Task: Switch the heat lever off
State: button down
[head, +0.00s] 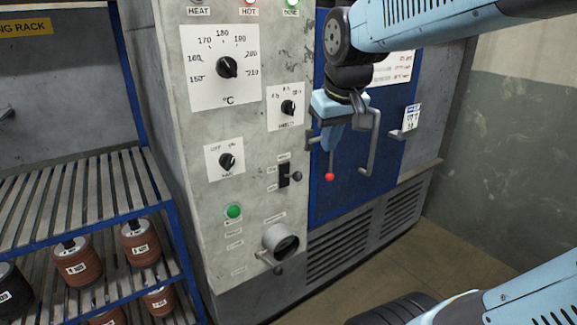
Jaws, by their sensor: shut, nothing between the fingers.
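A small black lever with a round knob (296,176) sticks out from a dark slotted plate (283,175) on the grey control panel. Small labels sit above and beside the plate, too small to read surely. I cannot tell whether the lever is on or off. My gripper (332,145) is shut and empty. It points down in front of the blue door, to the right of the lever and a little higher in the picture, apart from it. A thin rod with a red tip (329,177) shows just below my gripper; I cannot tell what it belongs to.
The blue door (345,200) has a handle (373,150).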

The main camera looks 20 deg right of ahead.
jog(key=n+g, duration=0.2)
send_over(297, 173)
jog(key=s+a, duration=0.2)
jog(key=s, duration=0.2)
jog(key=x, duration=0.2)
jog(key=shift+w+d+f+h, duration=0.1)
jog(key=shift+w+f+h, duration=0.1)
jog(key=shift+h, duration=0.2)
jog(key=x, duration=1.4)
jog(key=shift+s, duration=0.1)
